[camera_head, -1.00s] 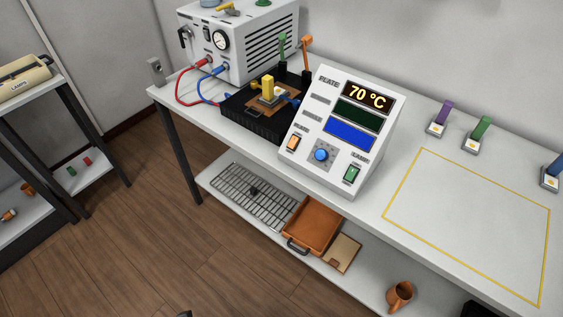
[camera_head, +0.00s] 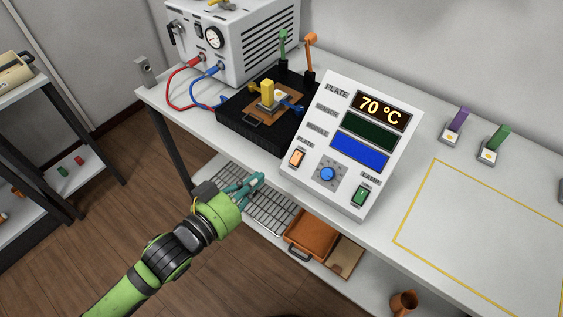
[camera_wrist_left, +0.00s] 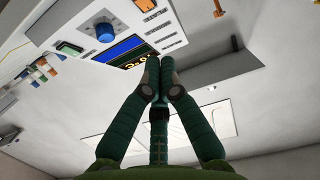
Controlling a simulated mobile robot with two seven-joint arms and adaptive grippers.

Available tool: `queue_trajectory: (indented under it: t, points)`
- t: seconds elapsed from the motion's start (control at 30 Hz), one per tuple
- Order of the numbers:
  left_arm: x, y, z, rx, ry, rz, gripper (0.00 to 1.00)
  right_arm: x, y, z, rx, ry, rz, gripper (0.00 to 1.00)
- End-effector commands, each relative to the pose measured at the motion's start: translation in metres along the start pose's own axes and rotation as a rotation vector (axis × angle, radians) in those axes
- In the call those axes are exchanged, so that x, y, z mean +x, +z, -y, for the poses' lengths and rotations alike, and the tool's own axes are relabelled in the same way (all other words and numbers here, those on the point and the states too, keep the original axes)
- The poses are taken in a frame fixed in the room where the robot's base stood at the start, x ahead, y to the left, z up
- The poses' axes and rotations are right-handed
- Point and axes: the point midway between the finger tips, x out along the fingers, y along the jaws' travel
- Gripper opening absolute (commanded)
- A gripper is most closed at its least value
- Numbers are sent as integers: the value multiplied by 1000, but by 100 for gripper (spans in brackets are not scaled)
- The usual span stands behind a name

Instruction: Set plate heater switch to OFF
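The control box (camera_head: 345,190) stands on the bench, its display reading 70 °C beside the word PLATE. The orange plate switch (camera_head: 297,157) is on its lower left, under a PLATE label; its position is too small to read. The switch also shows at the top of the left wrist view (camera_wrist_left: 145,5). My left gripper (camera_head: 258,180) is in front of the bench edge, left of and below the switch, apart from it. In the left wrist view its fingertips (camera_wrist_left: 160,68) meet with nothing between them. My right gripper is out of view.
A blue knob (camera_head: 327,174) and a green lamp switch (camera_head: 361,195) sit right of the plate switch. A black heater plate (camera_head: 240,122) with cables stands to the left. A wire rack (camera_head: 268,213) and orange tray (camera_head: 312,238) are on the lower shelf.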

Motion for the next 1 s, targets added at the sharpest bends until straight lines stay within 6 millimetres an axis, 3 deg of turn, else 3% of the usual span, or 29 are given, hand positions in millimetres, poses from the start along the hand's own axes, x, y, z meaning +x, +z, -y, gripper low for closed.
queue_trajectory:
  t: [0.13, 0.33, 0.4, 0.7, 1.0]
  points:
    - [35, -3, 1, 0, -2, -3, 0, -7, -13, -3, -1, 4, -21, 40]
    - [77, -3, 1, 1, -1, -3, 0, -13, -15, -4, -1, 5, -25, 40]
    - [84, 10, 0, -1, -2, 4, 0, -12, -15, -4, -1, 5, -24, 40]
    - [101, 28, 0, 1, -1, 1, 0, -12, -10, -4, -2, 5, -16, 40]
    - [102, 29, 0, 1, -1, 0, 0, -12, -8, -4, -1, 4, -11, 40]
